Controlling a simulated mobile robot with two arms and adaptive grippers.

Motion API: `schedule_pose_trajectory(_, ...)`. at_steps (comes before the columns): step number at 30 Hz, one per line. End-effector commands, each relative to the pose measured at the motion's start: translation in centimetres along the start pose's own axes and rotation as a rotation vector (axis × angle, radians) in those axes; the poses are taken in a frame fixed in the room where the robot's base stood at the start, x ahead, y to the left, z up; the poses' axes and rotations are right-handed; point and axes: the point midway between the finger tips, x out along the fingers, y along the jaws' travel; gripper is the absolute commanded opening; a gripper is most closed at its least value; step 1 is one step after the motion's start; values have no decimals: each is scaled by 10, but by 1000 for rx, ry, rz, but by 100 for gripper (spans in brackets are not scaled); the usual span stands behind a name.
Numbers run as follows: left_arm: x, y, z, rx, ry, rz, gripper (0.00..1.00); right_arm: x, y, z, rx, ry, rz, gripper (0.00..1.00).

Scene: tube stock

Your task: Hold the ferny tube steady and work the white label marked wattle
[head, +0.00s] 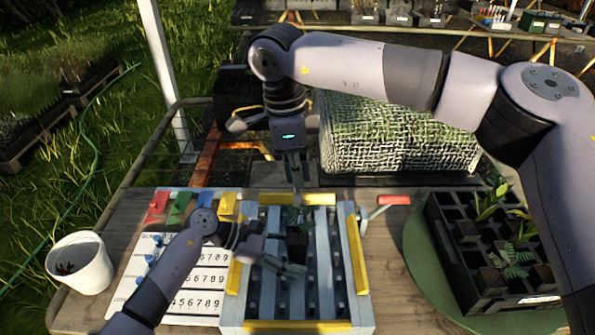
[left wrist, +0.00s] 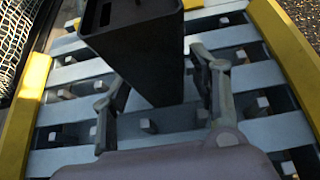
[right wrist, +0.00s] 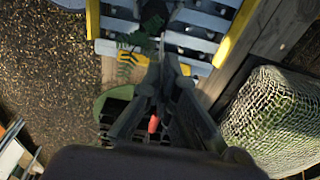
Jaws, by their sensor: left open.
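The ferny tube (head: 297,245), a square black tube, stands on the pale slatted rack (head: 262,300); its green fern (head: 293,216) shows at the top. In the left wrist view the black tube (left wrist: 150,50) is between my left fingers. My left gripper (head: 285,262) is open around the tube's lower part; contact cannot be made out. My right gripper (head: 295,185) points down just above the fern. In the right wrist view its fingers (right wrist: 163,62) are close together beside the fern (right wrist: 128,45); what is between the tips is unclear. I cannot make out the white wattle label.
A black crate (head: 462,275) of plants sits on a round green mat (head: 415,240) at right. A numbered white board (head: 150,245) and coloured pieces (head: 180,206) lie left of the rack, with a white bucket (head: 82,265) further left. A red handle (head: 393,200) juts from the rack.

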Motion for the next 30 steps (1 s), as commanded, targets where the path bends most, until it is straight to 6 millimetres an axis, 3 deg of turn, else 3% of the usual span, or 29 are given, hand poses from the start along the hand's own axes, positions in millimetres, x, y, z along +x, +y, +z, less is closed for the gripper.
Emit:
schedule_pose_trajectory(8, 1, 0, 0, 0, 0, 0, 55, 0, 0, 0, 0, 0, 0, 0)
schedule_pose_trajectory(24, 0, 0, 0, -1, 0, 1, 19, 0, 0, 0, 0, 0, 0, 0)
schedule_pose_trajectory(30, 0, 0, 0, -1, 0, 1, 19, 0, 0, 0, 0, 0, 0, 0)
